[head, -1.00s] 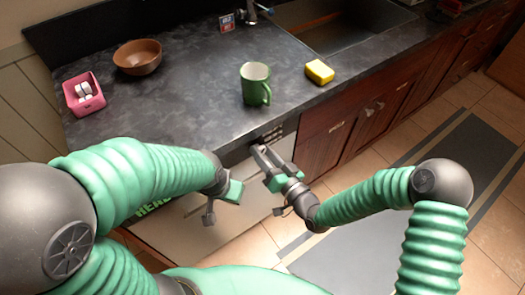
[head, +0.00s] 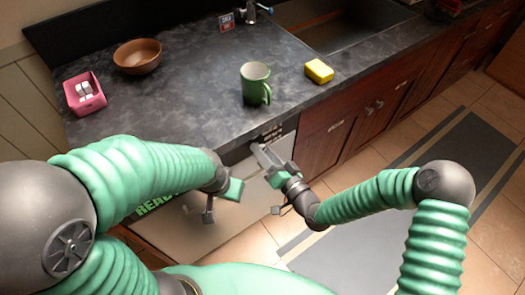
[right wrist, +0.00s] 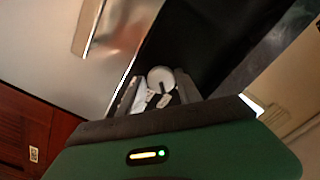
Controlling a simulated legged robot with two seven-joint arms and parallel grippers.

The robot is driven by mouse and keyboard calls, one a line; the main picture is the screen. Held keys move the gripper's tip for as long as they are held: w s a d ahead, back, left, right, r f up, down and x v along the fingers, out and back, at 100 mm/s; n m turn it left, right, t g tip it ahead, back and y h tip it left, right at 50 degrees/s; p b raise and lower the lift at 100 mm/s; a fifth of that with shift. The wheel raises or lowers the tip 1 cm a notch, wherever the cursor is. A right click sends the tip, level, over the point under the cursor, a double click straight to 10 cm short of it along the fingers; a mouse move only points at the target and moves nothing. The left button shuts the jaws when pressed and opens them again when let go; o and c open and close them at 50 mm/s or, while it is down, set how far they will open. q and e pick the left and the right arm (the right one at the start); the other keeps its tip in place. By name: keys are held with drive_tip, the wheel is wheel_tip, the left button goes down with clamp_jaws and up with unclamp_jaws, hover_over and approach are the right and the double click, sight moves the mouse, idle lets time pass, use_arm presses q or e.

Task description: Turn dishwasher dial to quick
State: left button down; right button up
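The dishwasher (head: 222,222) has a pale front under the counter. Green lettering (head: 158,203) on it seems to read READY, partly hidden by my left arm. In the right wrist view, a round white dial (right wrist: 160,79) with a dark mark shows between the fingers of my right gripper (right wrist: 157,92). The fingers are apart, with a gap on each side of the dial; contact cannot be made out. In the head view, my right gripper (head: 266,155) is at the upper right of the dishwasher front and hides the dial. My left gripper (head: 234,189) hangs before the front, its fingers unclear.
The dark counter (head: 180,110) overhangs the dishwasher. Wooden cabinets (head: 340,125) are to the right.

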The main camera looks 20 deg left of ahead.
drive_tip(key=shift+o, duration=1.2)
drive_tip(key=shift+d, duration=0.1)
drive_tip(key=v, duration=1.6)
drive_tip(key=shift+s+d+p, duration=0.25)
drive_tip(key=shift+d+p, duration=0.05)
drive_tip(key=shift+p, duration=0.05)
drive_tip(key=shift+f, duration=0.1)
